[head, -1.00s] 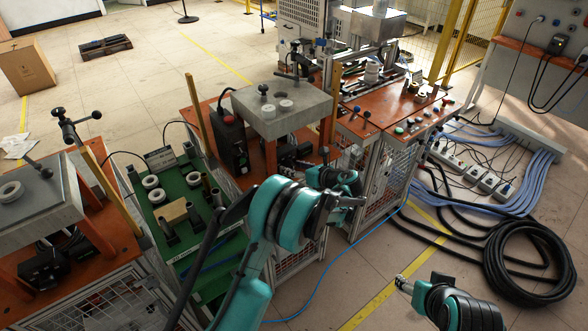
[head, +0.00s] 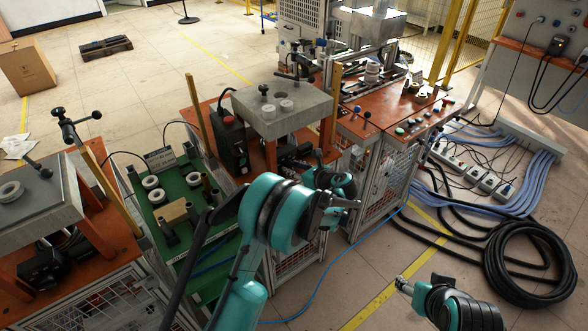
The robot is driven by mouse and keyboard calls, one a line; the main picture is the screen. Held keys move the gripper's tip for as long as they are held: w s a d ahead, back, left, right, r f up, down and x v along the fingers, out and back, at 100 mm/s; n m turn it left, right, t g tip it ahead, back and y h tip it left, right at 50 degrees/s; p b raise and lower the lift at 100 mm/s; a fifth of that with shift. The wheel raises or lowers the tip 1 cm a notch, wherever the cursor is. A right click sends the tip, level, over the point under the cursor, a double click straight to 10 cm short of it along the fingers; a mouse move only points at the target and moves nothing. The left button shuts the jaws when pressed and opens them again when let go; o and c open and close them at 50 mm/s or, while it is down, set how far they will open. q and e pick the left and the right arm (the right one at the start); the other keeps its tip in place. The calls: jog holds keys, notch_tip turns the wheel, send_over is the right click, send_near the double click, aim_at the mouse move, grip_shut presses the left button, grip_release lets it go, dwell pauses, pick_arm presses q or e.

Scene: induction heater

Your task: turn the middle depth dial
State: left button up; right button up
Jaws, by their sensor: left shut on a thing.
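My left gripper (head: 322,160) is at the front right side of the middle station, beside its orange frame. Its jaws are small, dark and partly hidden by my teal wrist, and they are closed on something. The middle depth dial cannot be made out; the gripper and wrist cover that spot. The middle station's grey block (head: 299,112) stands on orange legs, with white rings and a dark knob on top. My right gripper (head: 404,285) is low at the right, over the floor and away from the stations; its jaws are too unclear to read.
A green bench (head: 183,200) with white rings and posts lies left of my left arm. An orange control table (head: 383,124) with push buttons stands behind right. A black hose coil (head: 530,262) and power strips (head: 482,180) lie on the floor at right.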

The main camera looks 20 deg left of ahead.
pick_arm(q)
jog(key=shift+s+a+f+n+t+h+b, duration=0.1)
jog(key=shift+n+t+h+b, duration=0.4)
jog(key=shift+n, duration=0.5)
jog(key=shift+s+n+t+h+b, duration=0.1)
jog(key=shift+n+t+h+b, duration=0.25)
jog(key=shift+n+t, duration=0.45)
jog(key=n+t+b, duration=0.2)
jog(key=n, duration=0.1)
jog(key=shift+s+a+f+n+h, duration=0.1)
jog(key=shift+a+n+h, duration=0.05)
jog(key=shift+n+h, duration=0.2)
jog(key=o, duration=1.1)
jog(key=v, duration=0.8)
